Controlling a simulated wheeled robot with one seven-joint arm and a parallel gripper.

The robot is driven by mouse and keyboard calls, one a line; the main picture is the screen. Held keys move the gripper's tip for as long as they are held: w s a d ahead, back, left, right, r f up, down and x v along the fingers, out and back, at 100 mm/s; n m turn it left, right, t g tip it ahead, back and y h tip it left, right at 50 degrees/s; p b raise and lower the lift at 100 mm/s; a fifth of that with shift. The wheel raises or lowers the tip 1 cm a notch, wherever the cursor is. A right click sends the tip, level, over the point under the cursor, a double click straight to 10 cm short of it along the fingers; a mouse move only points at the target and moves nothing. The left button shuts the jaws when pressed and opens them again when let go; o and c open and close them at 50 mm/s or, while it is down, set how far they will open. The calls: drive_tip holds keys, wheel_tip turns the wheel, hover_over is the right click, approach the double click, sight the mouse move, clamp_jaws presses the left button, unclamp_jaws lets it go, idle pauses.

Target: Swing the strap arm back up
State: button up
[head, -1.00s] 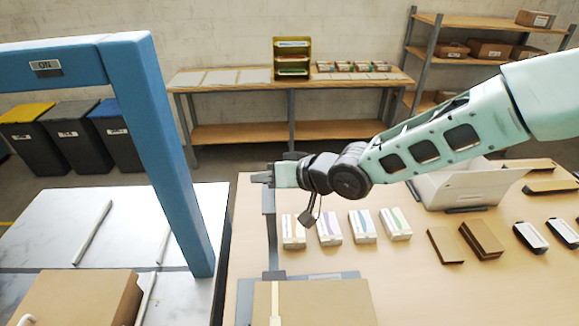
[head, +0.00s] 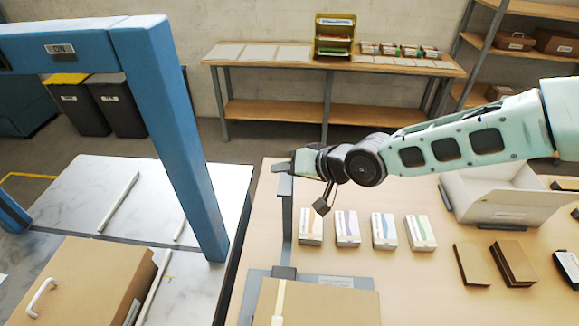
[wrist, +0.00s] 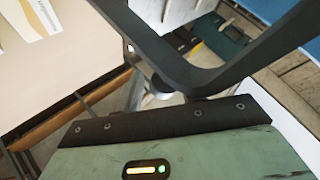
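The grey strap arm (head: 287,222) stands roughly upright at the left part of the wooden table. Its foot meets a dark block on a grey base plate (head: 256,283). A brown box with a tan strap (head: 330,305) lies in front of it, partly cut off by the frame. My gripper (head: 282,166) is at the top end of the strap arm, with its fingers pointing left. Dark angled bars and a small silver rounded part (wrist: 163,92) show beyond my gripper's mount in the wrist view. Whether the fingers are closed on the strap arm is not clear.
A blue post (head: 178,140) with a crossbeam rises left of my gripper, over a marble-topped surface with another brown box (head: 85,280). Several small white packs (head: 347,229) and a white tray (head: 500,195) lie right of the strap arm.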

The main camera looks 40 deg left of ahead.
drive_tip(key=shift+s, duration=0.1)
drive_tip(key=shift+d+r, duration=0.15)
drive_tip(key=shift+r, duration=0.05)
drive_tip(key=b+v, duration=0.5)
drive_tip(key=v, duration=1.2)
drive_tip(key=shift+f, duration=0.1)
